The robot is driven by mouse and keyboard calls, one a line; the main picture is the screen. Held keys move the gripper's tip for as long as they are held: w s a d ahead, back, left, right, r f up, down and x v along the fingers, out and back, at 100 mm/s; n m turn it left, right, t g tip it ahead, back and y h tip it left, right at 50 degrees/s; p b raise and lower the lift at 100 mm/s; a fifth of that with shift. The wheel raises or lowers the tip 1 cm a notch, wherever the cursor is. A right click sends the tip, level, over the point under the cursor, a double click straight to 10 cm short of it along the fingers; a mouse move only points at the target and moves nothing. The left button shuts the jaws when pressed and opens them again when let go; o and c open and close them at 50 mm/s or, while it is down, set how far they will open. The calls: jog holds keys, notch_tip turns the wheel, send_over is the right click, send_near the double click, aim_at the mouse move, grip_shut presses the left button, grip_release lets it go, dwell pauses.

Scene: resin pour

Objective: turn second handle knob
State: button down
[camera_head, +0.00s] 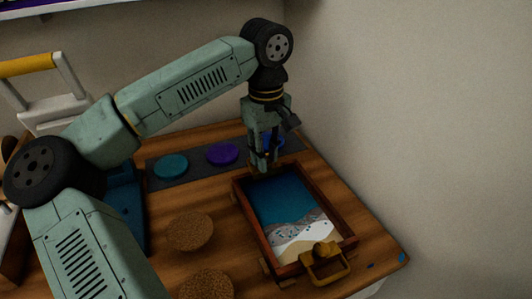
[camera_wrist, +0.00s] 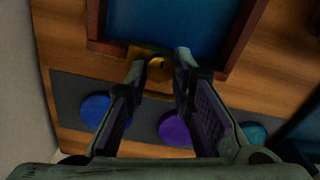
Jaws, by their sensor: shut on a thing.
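A wooden-framed tray (camera_head: 242,208) with a blue, grey and white beach-like resin surface lies on the table. A brass handle (camera_head: 340,272) with a knob (camera_head: 322,249) is on its near end. My gripper (camera_head: 262,168) points down at the tray's far end. In the wrist view, a second brass knob (camera_wrist: 159,69) on a brass plate sits at the tray frame's edge, between the fingertips of my gripper (camera_wrist: 161,66). My gripper is shut on this knob. In the head view my fingers hide the second knob.
A dark strip behind the tray holds a teal disc (camera_head: 171,167), a purple disc (camera_head: 222,153) and a blue disc (camera_wrist: 95,109). Two cork rounds (camera_head: 190,232) (camera_head: 206,284) lie left of the tray. A wall stands behind and to the right.

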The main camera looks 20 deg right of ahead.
jog(key=c, duration=1.4)
grip_release()
jog(key=shift+o, duration=0.2)
notch_tip(320, 180, up, 12)
